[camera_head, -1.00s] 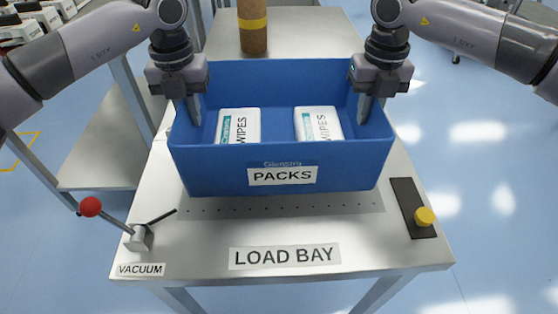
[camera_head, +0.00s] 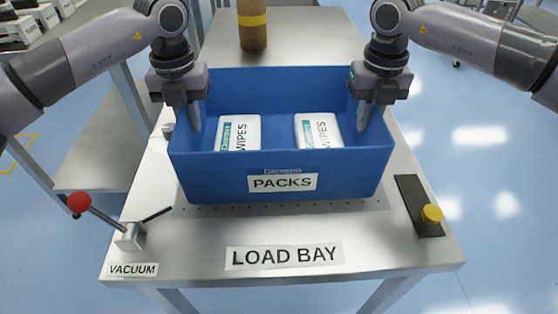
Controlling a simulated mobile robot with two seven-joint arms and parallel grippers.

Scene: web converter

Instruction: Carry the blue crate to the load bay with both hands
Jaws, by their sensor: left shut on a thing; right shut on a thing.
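The blue crate (camera_head: 215,182), labelled PACKS, is upright over the metal table, behind the LOAD BAY label (camera_head: 285,256). Two white packs of wipes lie inside, the left pack (camera_head: 238,133) and the right pack (camera_head: 318,131). My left gripper (camera_head: 195,118) is shut on the crate's left side wall. My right gripper (camera_head: 363,116) is shut on its right side wall. The crate's bottom edge is just behind the row of small holes in the table; I cannot tell whether it touches the surface.
A red-knobbed lever (camera_head: 79,202) with a VACUUM label (camera_head: 132,270) stands at the table's front left. A yellow button (camera_head: 432,213) on a black plate is at the right. A brown roll (camera_head: 252,28) stands behind the crate. The table front is clear.

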